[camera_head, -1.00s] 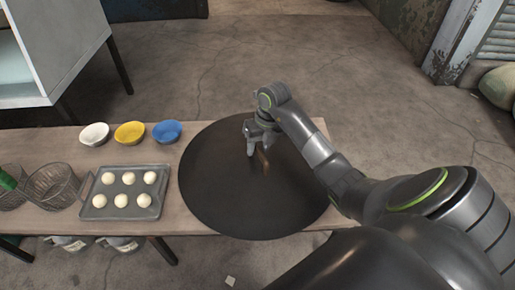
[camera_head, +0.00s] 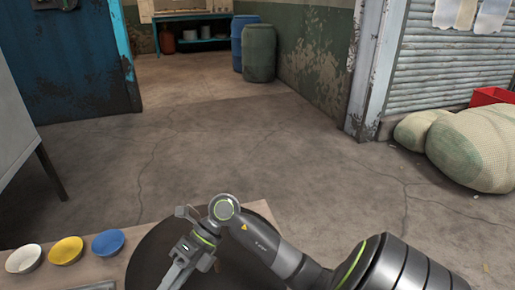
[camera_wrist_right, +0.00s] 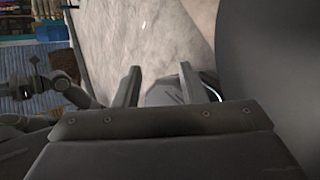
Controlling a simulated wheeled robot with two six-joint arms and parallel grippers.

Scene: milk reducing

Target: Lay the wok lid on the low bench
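The wok lid (camera_head: 148,256) is a large, dark, round disc lying over the right end of a wooden bench (camera_head: 262,211) at the bottom of the head view. The lower edge of that view cuts it off. My right arm reaches over the lid from the right and hides part of it. My right gripper (camera_wrist_right: 159,84) has its two fingers apart in the right wrist view, with nothing held between them. A large dark surface, probably the lid, fills the right of that view. My left gripper cannot be made out; only part of my other arm shows at the left.
A white bowl (camera_head: 23,259), a yellow bowl (camera_head: 66,251) and a blue bowl (camera_head: 108,243) stand in a row left of the lid. A tray (camera_head: 97,286) barely shows below them. Beyond the bench is open concrete floor (camera_head: 220,140), with net sacks (camera_head: 475,148) at right.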

